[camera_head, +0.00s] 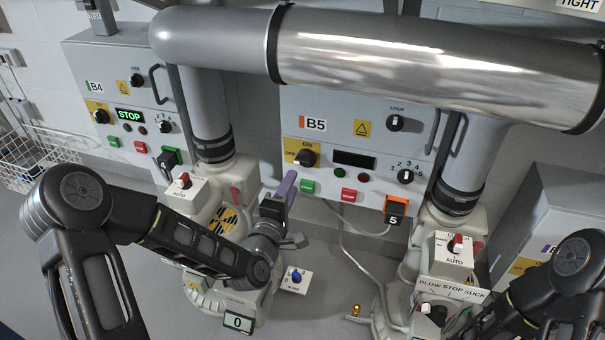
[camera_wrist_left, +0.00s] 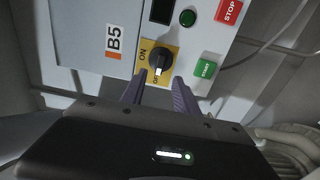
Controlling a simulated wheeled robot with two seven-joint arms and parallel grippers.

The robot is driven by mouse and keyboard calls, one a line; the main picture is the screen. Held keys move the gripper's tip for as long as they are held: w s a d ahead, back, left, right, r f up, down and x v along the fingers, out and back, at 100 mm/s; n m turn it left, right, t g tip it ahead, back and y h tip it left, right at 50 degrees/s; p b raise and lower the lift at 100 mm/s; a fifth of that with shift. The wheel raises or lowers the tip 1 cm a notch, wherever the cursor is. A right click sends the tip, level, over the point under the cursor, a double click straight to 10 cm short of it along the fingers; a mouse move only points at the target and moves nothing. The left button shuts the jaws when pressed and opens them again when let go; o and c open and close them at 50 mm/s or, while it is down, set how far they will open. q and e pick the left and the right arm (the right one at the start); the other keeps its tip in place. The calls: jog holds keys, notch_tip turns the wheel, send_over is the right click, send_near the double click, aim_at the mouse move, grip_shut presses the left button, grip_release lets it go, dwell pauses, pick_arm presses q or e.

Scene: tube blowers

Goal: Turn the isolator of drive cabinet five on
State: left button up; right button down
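Drive cabinet B5 (camera_head: 385,120) is a grey box on the wall with an orange-marked label. Its isolator (camera_head: 306,157) is a black rotary knob on a yellow ON/OFF plate at the cabinet's lower left. In the left wrist view the isolator (camera_wrist_left: 158,62) lies ahead of my fingers, its pale mark toward OFF. My left gripper (camera_head: 285,190) is just below and left of the isolator in the head view. Its purple fingers (camera_wrist_left: 160,95) are apart, with nothing between them, pointing at the knob. B5's display (camera_head: 354,159) is dark. My right gripper is not in view.
Cabinet B4 (camera_head: 85,65) at left has a lit STOP display. B5 also has a green start button (camera_head: 307,186), a red stop button (camera_head: 349,195) and a selector dial (camera_head: 405,176). A large metal pipe (camera_head: 390,55) crosses above. A cable hangs below B5.

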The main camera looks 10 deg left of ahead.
aim_at(302, 164)
pick_arm(q)
jog(key=shift+w+d+b, duration=0.15)
jog(key=shift+w+b, duration=0.2)
jog(key=shift+w, duration=1.6)
jog(key=shift+w+d+b, duration=0.15)
jog(key=shift+w+b, duration=0.15)
jog(key=shift+w, duration=1.6)
jog(key=shift+c, duration=0.4)
grip_shut()
